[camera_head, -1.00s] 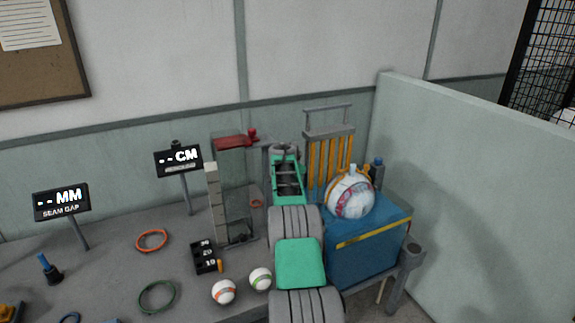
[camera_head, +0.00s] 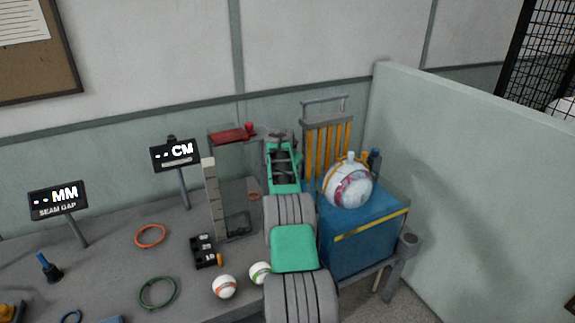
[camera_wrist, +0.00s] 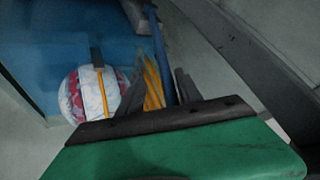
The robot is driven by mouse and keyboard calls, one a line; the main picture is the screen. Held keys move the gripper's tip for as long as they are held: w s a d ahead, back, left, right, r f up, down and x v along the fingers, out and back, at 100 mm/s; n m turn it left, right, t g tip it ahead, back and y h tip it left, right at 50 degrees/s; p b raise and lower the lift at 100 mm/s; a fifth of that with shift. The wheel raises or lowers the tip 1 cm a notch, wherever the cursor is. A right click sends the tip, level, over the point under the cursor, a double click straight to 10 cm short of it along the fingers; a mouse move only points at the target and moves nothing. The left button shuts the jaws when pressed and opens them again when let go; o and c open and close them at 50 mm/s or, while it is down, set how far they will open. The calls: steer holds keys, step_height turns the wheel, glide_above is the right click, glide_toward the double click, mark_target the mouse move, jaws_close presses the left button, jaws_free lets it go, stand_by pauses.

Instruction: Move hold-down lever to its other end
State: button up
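A red flat bar (camera_head: 228,136) with a round red knob (camera_head: 249,128) lies across the top of a clear-walled upright frame in the head view. It looks the most like the hold-down lever, but I cannot be sure. My gripper (camera_head: 279,140) is at the end of the green arm, just right of the knob and apart from it. In the wrist view, its two dark fingers (camera_wrist: 158,88) stand apart with no held thing visible between them. A white, red and blue ball (camera_head: 347,187) rests on a blue box (camera_head: 368,240); the ball also shows in the wrist view (camera_wrist: 82,100).
Orange bars (camera_head: 328,150) under a grey handle stand behind the ball. A pale partition (camera_head: 470,180) closes the right side. Two small balls (camera_head: 224,287), rings (camera_head: 150,236) and a black numbered block (camera_head: 204,251) lie on the grey table. Two display signs (camera_head: 58,200) stand left.

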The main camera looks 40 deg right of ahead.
steer(key=shift+d+r, duration=0.1)
steer(key=shift+r, duration=0.45)
steer(key=b+v, duration=0.3)
steer(key=v, duration=0.4)
steer(key=shift+a, duration=0.4)
steer(key=shift+s+f, duration=0.1)
steer(key=shift+c, duration=0.5)
